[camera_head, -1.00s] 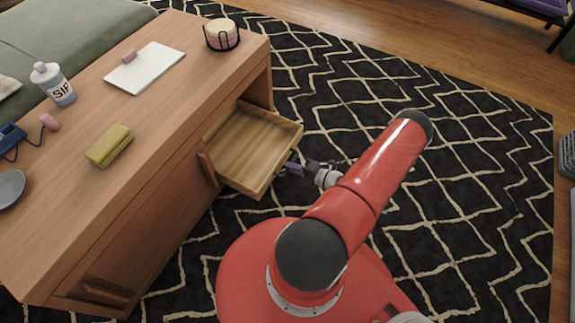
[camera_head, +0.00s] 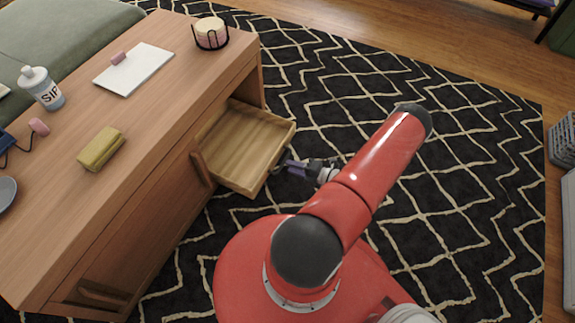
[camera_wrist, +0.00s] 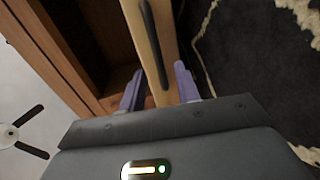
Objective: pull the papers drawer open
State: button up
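The desk's wooden drawer (camera_head: 246,150) is pulled well out on the side facing me, and its inside looks empty. No label shows that it is the papers drawer. My gripper (camera_head: 287,165) is at the drawer's front face. In the wrist view my gripper's purple fingers (camera_wrist: 158,88) are spread apart, with the drawer front (camera_wrist: 142,38) and its dark bar handle (camera_wrist: 155,45) running between and beyond them. No finger clearly presses on the handle. The handle is hidden in the head view.
The wooden desk (camera_head: 150,130) carries a white pad (camera_head: 133,72), a yellow sponge-like block (camera_head: 101,149), a bottle (camera_head: 42,88) and a holder with round pieces (camera_head: 211,34). Another handle (camera_head: 101,294) is low on the desk. Patterned rug (camera_head: 470,190) lies clear at right.

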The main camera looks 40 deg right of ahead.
jog(key=shift+v, duration=2.2)
